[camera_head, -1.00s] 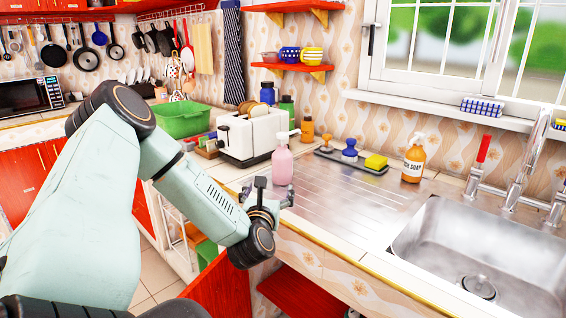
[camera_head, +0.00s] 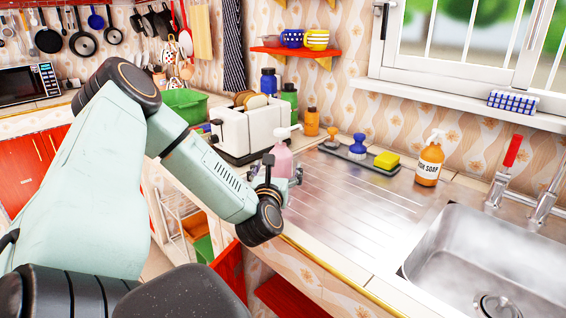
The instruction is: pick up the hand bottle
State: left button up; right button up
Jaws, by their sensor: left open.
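A pink pump bottle (camera_head: 281,157) stands upright on the steel drainboard near its left end. Its white pump head shows, but its lower part is partly hidden by my left gripper. My left gripper (camera_head: 284,174) is open, its fingers in front of the bottle at its lower body. I cannot tell whether they touch it. An orange pump bottle (camera_head: 430,163) with a white label ending in "SOAP" stands farther right, near the wall. My right gripper is not in view.
A white toaster (camera_head: 250,128) stands behind the pink bottle. A dark tray with brushes and a yellow sponge (camera_head: 387,160) lies along the wall. The sink (camera_head: 470,245) is at right. The drainboard (camera_head: 360,205) between is clear.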

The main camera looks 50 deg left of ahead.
aim_at(281, 154)
pick_arm(q)
jog(key=shift+w+a+f, duration=0.15)
jog(key=shift+w+a, duration=0.1)
jog(key=shift+a, duration=0.2)
jog(key=shift+w+a+f, duration=0.1)
jog(key=shift+w+a, duration=0.15)
jog(key=shift+a, duration=0.2)
jog(key=shift+w+a, duration=0.25)
jog(key=shift+w, duration=0.05)
jog(key=shift+w+r, duration=0.25)
jog(key=shift+w, duration=0.05)
jog(key=b+x, duration=0.1)
jog(key=x, duration=0.3)
jog(key=shift+w+a, duration=0.2)
jog(key=shift+a, duration=0.1)
jog(key=shift+d+r, duration=0.25)
jog(key=shift+d, duration=0.05)
jog(key=shift+c, duration=0.3)
jog(key=shift+a+f, duration=0.2)
jog(key=c, duration=0.4)
jog(key=shift+w+d+r, duration=0.1)
jog(key=shift+r, duration=0.05)
jog(key=c, duration=1.1)
jog(key=shift+c, duration=0.5)
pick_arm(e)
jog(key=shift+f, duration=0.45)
